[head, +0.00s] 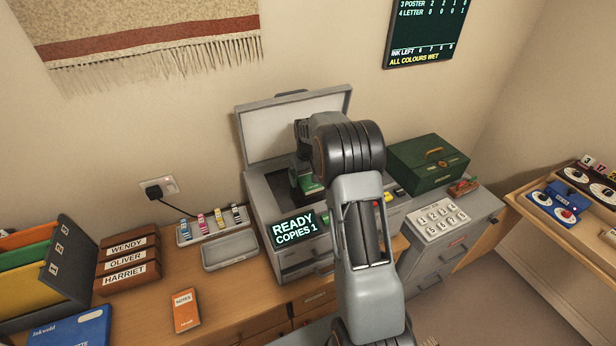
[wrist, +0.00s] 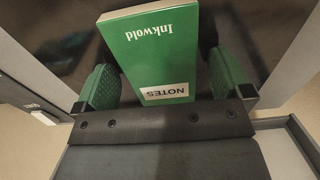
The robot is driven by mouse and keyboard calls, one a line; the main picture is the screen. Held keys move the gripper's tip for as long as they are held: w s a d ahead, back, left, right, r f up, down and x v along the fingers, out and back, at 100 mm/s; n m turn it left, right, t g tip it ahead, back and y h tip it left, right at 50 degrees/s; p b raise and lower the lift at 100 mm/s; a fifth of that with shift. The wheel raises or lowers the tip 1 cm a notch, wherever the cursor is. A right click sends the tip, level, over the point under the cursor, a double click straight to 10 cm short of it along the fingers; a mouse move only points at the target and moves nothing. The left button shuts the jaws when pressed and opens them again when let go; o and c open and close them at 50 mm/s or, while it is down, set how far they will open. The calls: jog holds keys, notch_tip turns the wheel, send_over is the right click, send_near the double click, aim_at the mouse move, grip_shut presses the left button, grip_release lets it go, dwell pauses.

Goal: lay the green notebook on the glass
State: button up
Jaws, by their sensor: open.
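The green notebook (wrist: 157,52), with a white NOTES label, lies over the dark glass (wrist: 62,48) of the copier in the wrist view. My gripper (wrist: 162,75) is open, with one green finger pad on each side of the notebook and a gap visible at the right pad. In the head view the notebook (head: 309,186) shows small and green below my gripper (head: 302,174), over the glass (head: 282,189). My arm hides much of the glass there. The notebook seems to rest on the glass, but its underside is hidden.
The copier lid (head: 295,128) stands open behind the glass. A READY, COPIES 1 display (head: 294,230) is on the copier's front. A green box (head: 428,163) and a keypad (head: 437,218) are to the right. An orange notebook (head: 185,310) lies on the desk.

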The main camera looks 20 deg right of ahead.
aim_at(308, 179)
jog(key=s+a+r, duration=0.2)
jog(key=r, duration=0.6)
jog(key=s+a+r, duration=0.1)
jog(key=s+r, duration=0.1)
jog(key=r, duration=0.6)
jog(key=s+a+f+t, duration=0.1)
jog(key=s+a, duration=0.3)
jog(key=s, duration=0.7)
jog(key=s+a+t, duration=0.3)
jog(key=s+a, duration=0.1)
jog(key=s, duration=0.7)
jog(key=shift+s+a+f+b, duration=0.25)
jog(key=shift+f+b, duration=0.15)
jog(key=shift+b, duration=0.05)
